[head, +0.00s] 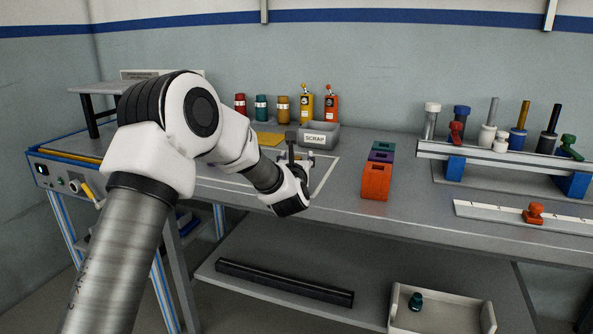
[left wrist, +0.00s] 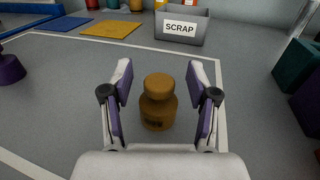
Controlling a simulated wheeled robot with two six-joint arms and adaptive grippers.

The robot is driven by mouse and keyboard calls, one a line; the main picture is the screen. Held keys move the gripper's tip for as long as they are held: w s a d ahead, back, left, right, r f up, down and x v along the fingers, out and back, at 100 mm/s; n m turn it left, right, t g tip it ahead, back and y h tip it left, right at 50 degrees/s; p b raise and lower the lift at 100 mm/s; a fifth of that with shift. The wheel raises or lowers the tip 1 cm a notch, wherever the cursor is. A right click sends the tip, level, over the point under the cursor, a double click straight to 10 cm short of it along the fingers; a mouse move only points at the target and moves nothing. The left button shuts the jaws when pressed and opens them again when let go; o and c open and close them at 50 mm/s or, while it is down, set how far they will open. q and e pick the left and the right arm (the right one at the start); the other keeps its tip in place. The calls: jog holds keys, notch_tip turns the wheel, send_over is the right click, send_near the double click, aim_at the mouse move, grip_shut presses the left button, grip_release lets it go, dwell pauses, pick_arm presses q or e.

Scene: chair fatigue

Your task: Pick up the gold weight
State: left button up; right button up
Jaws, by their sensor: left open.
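The gold weight (left wrist: 157,108) is a knobbed cylinder standing upright on the bench top in the left wrist view. My left gripper (left wrist: 159,72) is open, with one purple-padded finger on each side of the weight. Gaps show between the weight and both fingers. In the head view my left gripper (head: 302,162) is low over the bench in front of the scrap bin, and I cannot make out the weight there, behind my arm. My right gripper is not in view.
The grey SCRAP bin (left wrist: 181,26) stands beyond the weight. A purple object (left wrist: 10,70) is at the left. Orange, purple and teal blocks (head: 375,182) stand to the right. A rail fixture (head: 490,155) is farther right. A teal weight (head: 416,301) sits in the lower-shelf tray (head: 455,315).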

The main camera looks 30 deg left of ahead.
pick_arm(q)
grip_shut()
jog(key=shift+r, duration=0.1)
